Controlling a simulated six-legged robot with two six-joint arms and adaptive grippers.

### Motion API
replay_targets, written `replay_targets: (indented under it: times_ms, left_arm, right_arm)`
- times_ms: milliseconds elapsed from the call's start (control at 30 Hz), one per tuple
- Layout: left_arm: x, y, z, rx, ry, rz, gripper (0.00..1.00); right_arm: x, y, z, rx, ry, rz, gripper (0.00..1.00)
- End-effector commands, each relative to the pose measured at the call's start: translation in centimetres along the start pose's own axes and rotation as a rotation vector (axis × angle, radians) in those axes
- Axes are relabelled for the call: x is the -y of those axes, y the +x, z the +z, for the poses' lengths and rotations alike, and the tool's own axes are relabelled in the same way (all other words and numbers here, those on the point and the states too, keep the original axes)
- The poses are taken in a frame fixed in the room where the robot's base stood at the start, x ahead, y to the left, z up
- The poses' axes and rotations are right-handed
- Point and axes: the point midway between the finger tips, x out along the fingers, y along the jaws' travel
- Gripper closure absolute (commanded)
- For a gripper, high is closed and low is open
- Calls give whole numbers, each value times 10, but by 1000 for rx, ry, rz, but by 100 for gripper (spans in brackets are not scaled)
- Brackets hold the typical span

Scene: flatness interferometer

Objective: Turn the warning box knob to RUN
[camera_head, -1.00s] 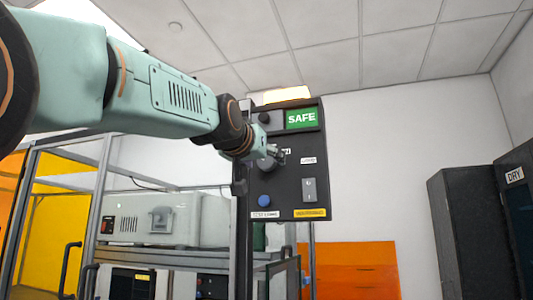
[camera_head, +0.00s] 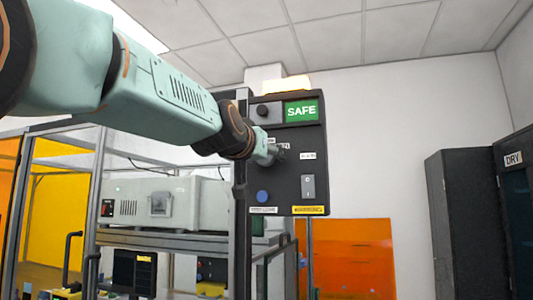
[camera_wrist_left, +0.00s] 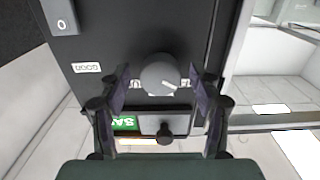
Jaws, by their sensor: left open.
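The warning box (camera_head: 285,180) is a dark panel with a green SAFE sign (camera_head: 301,111). My left gripper (camera_head: 278,153) is at its upper middle and hides the knob in the head view. In the left wrist view, a round grey knob (camera_wrist_left: 158,74) with a white pointer mark sits between the open fingers of my left gripper (camera_wrist_left: 164,82), one on each side. I cannot tell whether they touch it. The pointer slants to the picture's lower right. My right gripper is not in view.
The box also carries a blue button (camera_head: 262,196), a rocker switch (camera_head: 308,187) and a small dark knob (camera_head: 262,111). A metal frame (camera_head: 99,190) with a pale instrument (camera_head: 150,201) stands left. An orange panel (camera_head: 350,257) and dark cabinet (camera_head: 465,222) are right.

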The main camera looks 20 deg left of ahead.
Motion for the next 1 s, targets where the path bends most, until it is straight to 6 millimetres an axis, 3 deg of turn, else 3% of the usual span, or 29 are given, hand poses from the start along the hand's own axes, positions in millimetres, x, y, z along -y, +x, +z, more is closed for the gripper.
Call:
replay_targets:
  times_ms: [167,800,1000]
  left_arm:
    - [0,0,1,0,0,0,38]
    - [0,0,0,-1,-1,0,91]
    - [0,0,0,-2,15,0,91]
  right_arm:
    - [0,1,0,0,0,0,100]
    - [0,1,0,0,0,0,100]
    - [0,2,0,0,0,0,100]
